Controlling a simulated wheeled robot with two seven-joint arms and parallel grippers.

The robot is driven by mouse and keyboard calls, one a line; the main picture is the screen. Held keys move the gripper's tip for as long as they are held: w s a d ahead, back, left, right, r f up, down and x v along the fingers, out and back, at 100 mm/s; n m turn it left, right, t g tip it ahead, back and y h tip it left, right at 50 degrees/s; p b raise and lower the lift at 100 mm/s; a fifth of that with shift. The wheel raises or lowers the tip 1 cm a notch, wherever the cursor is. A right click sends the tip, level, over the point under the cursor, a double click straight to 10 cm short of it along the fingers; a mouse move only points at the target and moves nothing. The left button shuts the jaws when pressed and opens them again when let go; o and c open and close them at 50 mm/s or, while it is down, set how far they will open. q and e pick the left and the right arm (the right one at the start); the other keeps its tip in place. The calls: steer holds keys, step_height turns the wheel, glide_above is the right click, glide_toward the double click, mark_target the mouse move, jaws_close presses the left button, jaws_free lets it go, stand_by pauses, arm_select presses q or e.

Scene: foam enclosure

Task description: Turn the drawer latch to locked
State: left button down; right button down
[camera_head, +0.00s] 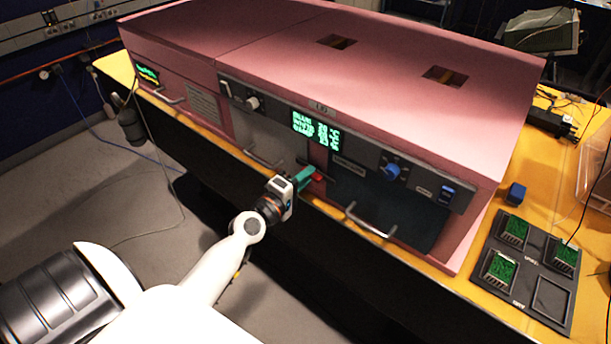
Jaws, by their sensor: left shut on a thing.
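A pink foam enclosure (430,60) stands on a yellow-topped table. Its front has a grey drawer or door (262,132) with a bar handle and, to the right, a dark front (385,200) with another bar handle (370,221). A small red latch (318,177) sits between these two fronts, low down. My left gripper (309,175), with teal fingers, reaches it from the lower left and is shut on it. The fingers hide part of the latch, so I cannot tell its exact angle. My right gripper is not in view.
Above the latch is a panel with a green display (316,129), a blue knob (391,171) and a blue switch (446,191). A dark tray (551,303) with green pieces and a small blue block (515,193) lie at right. Open floor is at left.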

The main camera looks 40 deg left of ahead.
arm_select(q)
steer(key=shift+n, duration=0.6)
steer(key=c, duration=1.5)
jaws_free()
steer(key=shift+s+a+b, duration=0.2)
steer(key=shift+s+b, duration=0.55)
steer(key=shift+s, duration=1.25)
steer(key=shift+s+a+b, duration=0.15)
steer(key=shift+s+b, duration=0.65)
steer(key=shift+s, duration=1.2)
steer(key=shift+s+a+b, duration=0.2)
steer(key=shift+s+b, duration=0.55)
steer(key=shift+s, duration=1.25)
